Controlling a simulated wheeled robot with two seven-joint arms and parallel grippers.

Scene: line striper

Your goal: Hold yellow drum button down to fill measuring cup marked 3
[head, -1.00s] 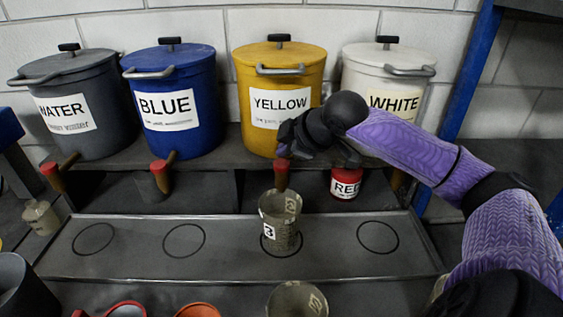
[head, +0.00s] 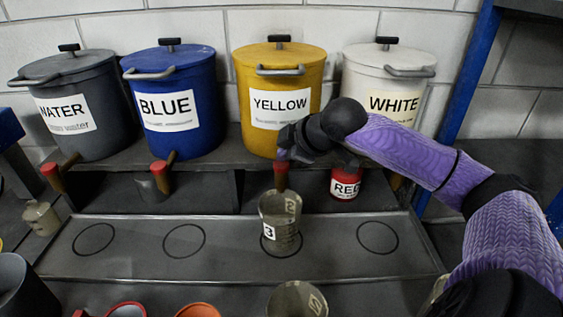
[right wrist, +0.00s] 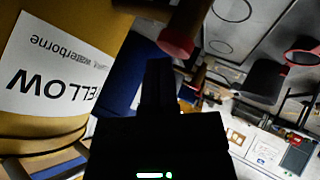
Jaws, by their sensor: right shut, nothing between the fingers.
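The yellow drum (head: 280,80) stands on the shelf with its label facing me. Its spout ends in a red button (head: 280,168), which also shows in the right wrist view (right wrist: 178,42). The measuring cup marked 3 (head: 280,232) stands upright on a ringed spot below that spout; its contents cannot be made out. My right gripper (head: 284,155) is shut and empty, fingertips just above the red button; whether they touch it I cannot tell. In the right wrist view its dark fingers (right wrist: 158,80) point toward the button. My left gripper is not in view.
Water (head: 72,105), blue (head: 172,100) and white (head: 385,75) drums stand beside the yellow one. A red jar (head: 346,184) sits close right of the spout. The tray (head: 130,262) has several empty ringed spots. Another cup (head: 297,300) stands in front.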

